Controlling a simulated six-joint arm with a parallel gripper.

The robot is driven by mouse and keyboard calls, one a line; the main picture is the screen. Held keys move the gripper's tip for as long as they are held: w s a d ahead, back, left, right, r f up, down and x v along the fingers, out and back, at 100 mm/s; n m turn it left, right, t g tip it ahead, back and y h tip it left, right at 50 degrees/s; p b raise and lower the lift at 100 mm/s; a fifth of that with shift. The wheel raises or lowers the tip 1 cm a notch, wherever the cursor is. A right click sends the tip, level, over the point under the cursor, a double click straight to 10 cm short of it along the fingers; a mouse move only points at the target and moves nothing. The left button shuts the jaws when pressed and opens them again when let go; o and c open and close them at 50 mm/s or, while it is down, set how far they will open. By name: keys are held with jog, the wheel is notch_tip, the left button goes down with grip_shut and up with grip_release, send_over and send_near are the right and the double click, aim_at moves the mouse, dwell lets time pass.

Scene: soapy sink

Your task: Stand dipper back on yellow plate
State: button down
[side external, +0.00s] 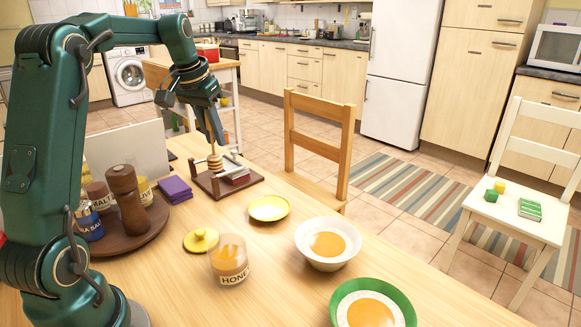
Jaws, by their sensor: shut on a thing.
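The wooden honey dipper (215,162) hangs from my gripper (211,136), ribbed head down and nearly upright. My gripper is shut on its handle, and the fingers hide part of the handle. In the picture the dipper's head overlaps a small wooden stand (249,186); I cannot tell whether it touches it. The yellow plate (269,208) lies empty on the table, to the right of and nearer the camera than the dipper.
An open honey jar (230,265) stands near its yellow lid (201,240). A white bowl (314,258) and a green-rimmed bowl (345,291) hold amber liquid. A round tray (150,232) bears a pepper mill (128,200) and jars. Purple napkins (175,190) lie behind. A chair (318,145) stands beyond the table.

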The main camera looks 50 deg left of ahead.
jog(key=shift+w+d+f, duration=1.3)
jog(key=shift+f, duration=0.5)
jog(key=shift+w+d+f, duration=1.3)
jog(key=shift+w+f, duration=0.05)
jog(key=shift+f, duration=0.45)
jog(key=shift+w+d+f, duration=1.3)
jog(key=shift+f, duration=0.5)
jog(key=c, duration=0.8)
grip_release()
jog(key=shift+f, duration=0.15)
jog(key=v, duration=1.1)
jog(key=s+d+r+m+t, duration=0.15)
jog(key=s+d+r, duration=0.25)
jog(key=s+d, duration=0.45)
jog(key=s+d+f+m, duration=0.1)
jog(key=s+d+f, duration=0.1)
jog(key=s, duration=0.4)
jog(key=s+d+f+m+h, duration=0.1)
jog(key=s+d+f+m, duration=0.1)
jog(key=s+f, duration=0.2)
jog(key=shift+s+d+t, duration=0.25)
jog(key=shift+s+t, duration=0.2)
jog(key=shift+s, duration=0.75)
